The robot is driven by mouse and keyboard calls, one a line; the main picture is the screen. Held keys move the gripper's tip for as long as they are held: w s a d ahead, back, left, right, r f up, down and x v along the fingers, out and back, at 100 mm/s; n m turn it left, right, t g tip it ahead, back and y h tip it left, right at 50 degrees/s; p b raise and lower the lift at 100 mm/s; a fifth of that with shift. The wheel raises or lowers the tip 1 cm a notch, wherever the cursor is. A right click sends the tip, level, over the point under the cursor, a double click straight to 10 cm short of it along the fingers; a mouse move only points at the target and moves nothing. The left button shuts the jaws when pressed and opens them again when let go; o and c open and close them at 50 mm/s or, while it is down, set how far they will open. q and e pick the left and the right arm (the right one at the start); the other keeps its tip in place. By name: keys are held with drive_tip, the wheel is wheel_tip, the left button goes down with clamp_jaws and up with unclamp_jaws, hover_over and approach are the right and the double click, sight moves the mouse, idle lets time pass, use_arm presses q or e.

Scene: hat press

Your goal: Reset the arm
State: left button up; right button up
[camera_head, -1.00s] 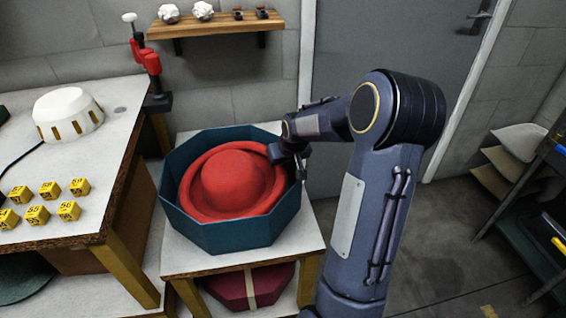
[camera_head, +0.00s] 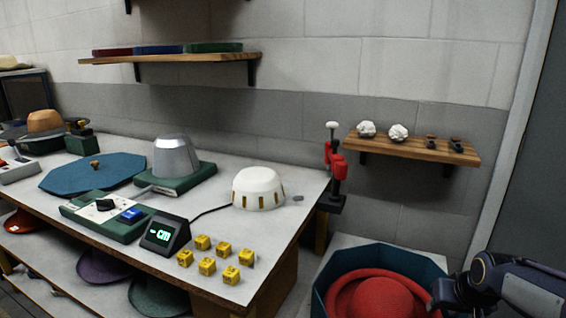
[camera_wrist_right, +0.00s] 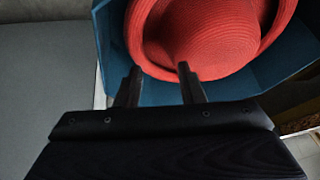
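My right arm comes in at the lower right of the head view, with its gripper (camera_head: 440,297) at the right side of the blue octagonal box. In the right wrist view the gripper (camera_wrist_right: 159,68) has its two dark fingers apart, with nothing held between them. The red hat (camera_head: 376,298) sits inside the box (camera_head: 405,258). The hat (camera_wrist_right: 205,30) also shows just beyond the fingertips in the wrist view, as does the box wall (camera_wrist_right: 250,78). Whether a fingertip touches the brim I cannot tell. My left gripper is not in view.
The long workbench (camera_head: 250,168) holds a white dome (camera_head: 258,188), a silver hat form (camera_head: 178,157), a small lit display (camera_head: 164,235) and several yellow blocks (camera_head: 207,266). A wooden shelf (camera_head: 410,147) is on the wall behind the box.

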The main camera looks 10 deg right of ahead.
drive_tip(key=s+a+r+n+y, duration=0.25)
drive_tip(key=s+a+y, duration=0.25)
drive_tip(key=s+a, duration=1.35)
wheel_tip(320, 180, up, 16)
drive_tip(key=a+p, duration=0.2)
drive_tip(key=p, duration=1.5)
drive_tip(key=shift+w+a+r, duration=0.2)
drive_tip(key=shift+w+r, duration=0.05)
